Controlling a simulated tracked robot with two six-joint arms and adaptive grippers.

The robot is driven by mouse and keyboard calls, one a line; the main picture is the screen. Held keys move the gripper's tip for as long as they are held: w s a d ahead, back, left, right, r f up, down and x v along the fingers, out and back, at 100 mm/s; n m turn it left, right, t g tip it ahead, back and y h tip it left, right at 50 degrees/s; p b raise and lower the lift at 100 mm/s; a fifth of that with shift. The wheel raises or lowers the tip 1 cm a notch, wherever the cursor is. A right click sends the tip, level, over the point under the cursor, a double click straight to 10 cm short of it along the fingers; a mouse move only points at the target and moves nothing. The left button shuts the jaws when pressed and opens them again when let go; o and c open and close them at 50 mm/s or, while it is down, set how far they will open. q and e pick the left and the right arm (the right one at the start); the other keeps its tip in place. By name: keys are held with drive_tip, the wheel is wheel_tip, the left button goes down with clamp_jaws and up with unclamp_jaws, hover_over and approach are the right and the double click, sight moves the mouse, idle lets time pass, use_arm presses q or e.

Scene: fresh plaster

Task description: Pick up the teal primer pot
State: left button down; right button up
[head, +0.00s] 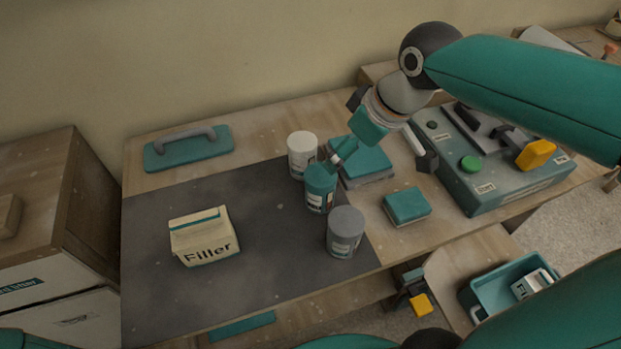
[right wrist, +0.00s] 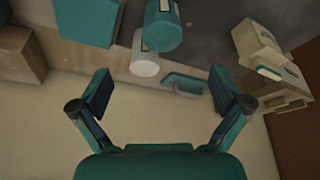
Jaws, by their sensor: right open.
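The teal primer pot (head: 320,190) stands upright on the dark mat (head: 270,265), between a white pot (head: 302,154) and a grey pot (head: 345,232). In the right wrist view the teal pot (right wrist: 165,27) is at the top, beyond the fingertips. My right gripper (head: 383,160) is open and empty, above and to the right of the pot. One finger overlaps the pot's upper edge in the head view; I cannot tell whether they touch. Both spread fingers of the right gripper (right wrist: 163,92) show in the wrist view. My left gripper is out of view.
A teal box (head: 362,160) and a teal block (head: 406,206) lie right of the pots. A machine case (head: 490,185) stands farther right. A filler bag (head: 203,236) is on the mat and a trowel (head: 188,150) behind it. The mat's front is clear.

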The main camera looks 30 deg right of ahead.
sight(326, 176)
drive_tip(key=b+x, duration=0.1)
drive_tip(key=x, duration=0.8)
drive_tip(key=shift+w+a+f, duration=0.1)
drive_tip(key=shift+w+f, duration=0.1)
drive_tip(key=shift+f, duration=0.15)
drive_tip(key=shift+b+x, duration=0.3)
drive_tip(key=shift+x, duration=2.85)
drive_tip(key=shift+a, duration=0.15)
drive_tip(key=shift+c, duration=0.2)
drive_tip(key=c, duration=1.6)
